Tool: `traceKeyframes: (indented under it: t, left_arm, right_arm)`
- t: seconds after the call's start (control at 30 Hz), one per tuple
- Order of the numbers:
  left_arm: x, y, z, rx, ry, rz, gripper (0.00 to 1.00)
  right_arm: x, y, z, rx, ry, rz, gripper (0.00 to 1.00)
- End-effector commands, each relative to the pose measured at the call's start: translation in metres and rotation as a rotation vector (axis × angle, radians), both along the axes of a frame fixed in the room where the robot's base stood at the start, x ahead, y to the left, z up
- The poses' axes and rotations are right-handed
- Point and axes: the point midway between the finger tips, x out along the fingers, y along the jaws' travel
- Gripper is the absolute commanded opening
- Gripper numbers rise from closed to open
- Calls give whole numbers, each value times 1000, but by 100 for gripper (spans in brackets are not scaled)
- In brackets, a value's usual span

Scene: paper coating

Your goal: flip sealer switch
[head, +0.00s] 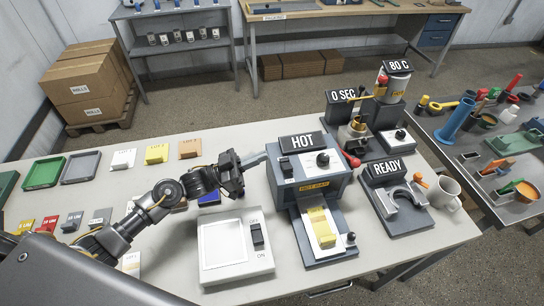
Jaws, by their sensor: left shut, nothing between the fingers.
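I cannot tell for sure which is the sealer. My left gripper (259,159) is shut and empty, its tips close to the machine's upper left side; contact is unclear. My right gripper is out of view.
Right of the machine are a "READY" fixture (401,205), a white mug (442,194) and a "0 SEC" station (348,95). Coloured blocks (157,154) and trays (80,167) lie at left. A side table (516,205) holds tools. The table's front left is partly clear.

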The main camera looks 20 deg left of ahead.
Motion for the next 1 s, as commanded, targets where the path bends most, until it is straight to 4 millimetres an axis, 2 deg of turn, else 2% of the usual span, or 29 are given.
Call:
traceKeyframes:
  t: [0.03, 0.1, 0.33, 1.0]
  left_arm:
    - [-6, 8, -9, 2, 1, 1, 0]
    - [-12, 17, -12, 2, 1, 1, 0]
    - [-24, 36, -16, 0, -1, 0, 0]
    - [-26, 39, -12, 0, -1, 0, 0]
  right_arm:
    - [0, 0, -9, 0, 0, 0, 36]
    - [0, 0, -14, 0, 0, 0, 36]
    - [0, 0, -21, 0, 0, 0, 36]
    - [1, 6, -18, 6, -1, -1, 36]
